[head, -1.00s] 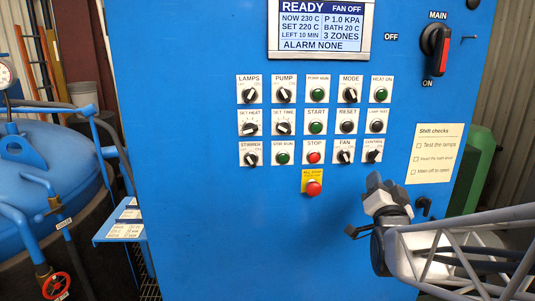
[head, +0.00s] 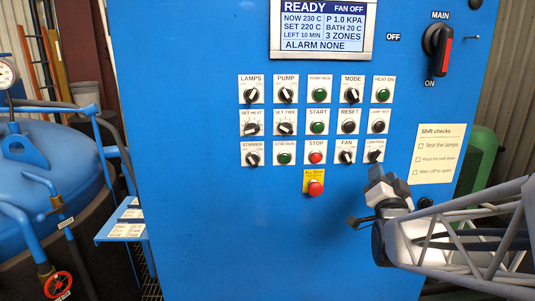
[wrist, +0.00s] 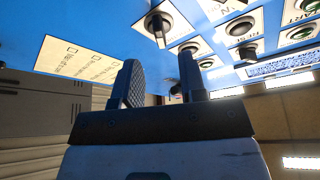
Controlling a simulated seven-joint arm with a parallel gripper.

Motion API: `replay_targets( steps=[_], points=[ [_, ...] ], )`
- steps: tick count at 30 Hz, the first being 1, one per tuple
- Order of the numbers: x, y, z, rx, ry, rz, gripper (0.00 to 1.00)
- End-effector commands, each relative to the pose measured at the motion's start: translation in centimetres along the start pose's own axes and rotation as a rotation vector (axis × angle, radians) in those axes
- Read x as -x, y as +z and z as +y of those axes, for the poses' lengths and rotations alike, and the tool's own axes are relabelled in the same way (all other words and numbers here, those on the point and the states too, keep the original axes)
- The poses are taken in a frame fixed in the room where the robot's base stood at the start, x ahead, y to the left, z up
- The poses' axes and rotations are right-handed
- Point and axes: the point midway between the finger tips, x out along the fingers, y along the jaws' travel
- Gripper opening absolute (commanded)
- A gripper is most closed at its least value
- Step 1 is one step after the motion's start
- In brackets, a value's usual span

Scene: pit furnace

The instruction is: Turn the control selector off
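The control selector (head: 375,156) is a small black knob on a white plate, at the right end of the lowest row on the blue panel. In the wrist view, a large black knob (wrist: 157,22) on a white plate near the top appears to be the same selector. Its exact setting is too small to read. My gripper (head: 376,172) is just below the selector in the head view, apart from it as far as I can tell. In the wrist view my gripper (wrist: 160,80) has its two fingers apart with nothing between them.
A red all-stop button (head: 315,188) sits lower left. A paper checklist (head: 442,155) is to the right. The lower panel is bare.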

Motion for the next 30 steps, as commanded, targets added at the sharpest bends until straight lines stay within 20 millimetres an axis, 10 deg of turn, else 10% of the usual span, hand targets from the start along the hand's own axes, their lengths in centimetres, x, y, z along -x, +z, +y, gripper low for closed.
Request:
replay_targets(
  steps=[15,30],
  points=[
    [-4.9,0.0,0.0,0.000,0.000,0.001,0.38],
    [-5.7,0.0,0.0,0.000,0.000,0.001,0.38]
  ],
)
